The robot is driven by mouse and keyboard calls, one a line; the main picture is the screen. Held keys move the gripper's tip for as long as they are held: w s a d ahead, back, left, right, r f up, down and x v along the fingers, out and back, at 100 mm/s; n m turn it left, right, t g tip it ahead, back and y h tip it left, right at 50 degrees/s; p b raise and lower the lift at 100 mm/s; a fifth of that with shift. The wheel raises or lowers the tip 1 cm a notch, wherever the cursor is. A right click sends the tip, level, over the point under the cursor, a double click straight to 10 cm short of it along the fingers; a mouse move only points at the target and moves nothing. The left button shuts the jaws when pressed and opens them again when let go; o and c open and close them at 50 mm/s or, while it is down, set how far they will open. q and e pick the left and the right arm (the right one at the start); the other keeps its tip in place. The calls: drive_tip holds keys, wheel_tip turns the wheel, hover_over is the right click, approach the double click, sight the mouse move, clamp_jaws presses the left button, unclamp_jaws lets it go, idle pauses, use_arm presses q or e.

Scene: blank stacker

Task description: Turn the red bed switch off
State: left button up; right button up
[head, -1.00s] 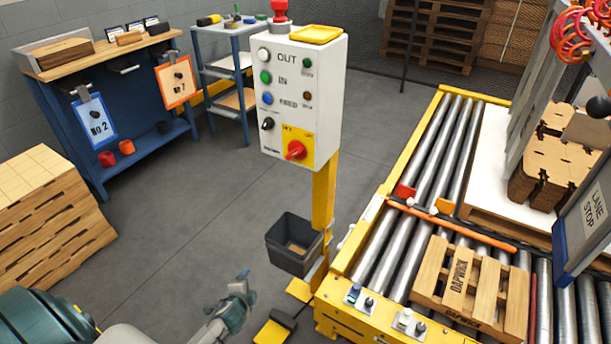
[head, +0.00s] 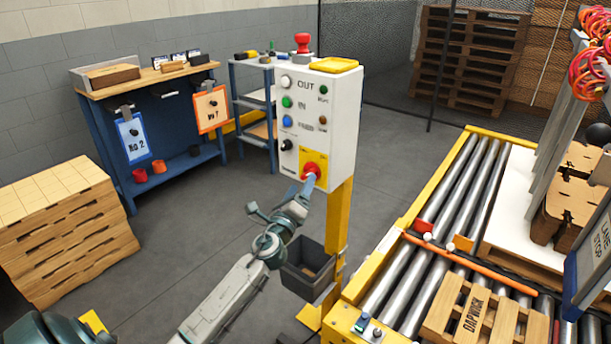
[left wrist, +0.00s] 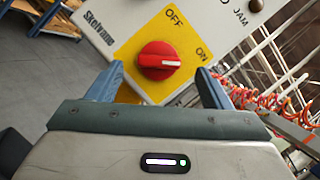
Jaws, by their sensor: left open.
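The red rotary switch (head: 313,168) sits on a yellow plate low on the front of the white control box (head: 340,130). In the left wrist view the red knob (left wrist: 158,57) is close and clear, marked OFF at upper left and ON at right. Its white pointer line points right, toward ON. My left gripper (head: 309,184) is in front of the switch, its fingertips partly over the knob's lower part in the head view. In the left wrist view its blue fingers are spread on either side of the knob. Contact cannot be told. My right gripper is out of view.
The box's other buttons and a small black selector (head: 287,145) are close to the switch. A red mushroom button (head: 303,42) stands atop the box. A yellow post (head: 338,215) holds it, beside a grey bin (head: 300,282) and a roller conveyor (head: 455,200).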

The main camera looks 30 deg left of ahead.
sight(306, 176)
use_arm(q)
drive_tip(key=shift+x, duration=1.95)
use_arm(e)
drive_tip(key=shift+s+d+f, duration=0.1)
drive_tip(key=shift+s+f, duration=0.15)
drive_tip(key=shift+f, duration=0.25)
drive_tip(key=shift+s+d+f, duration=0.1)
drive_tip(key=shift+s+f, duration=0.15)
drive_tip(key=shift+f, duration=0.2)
use_arm(q)
drive_tip(key=shift+f, duration=0.1)
drive_tip(key=c, duration=1)
drive_tip(key=shift+p, duration=0.3)
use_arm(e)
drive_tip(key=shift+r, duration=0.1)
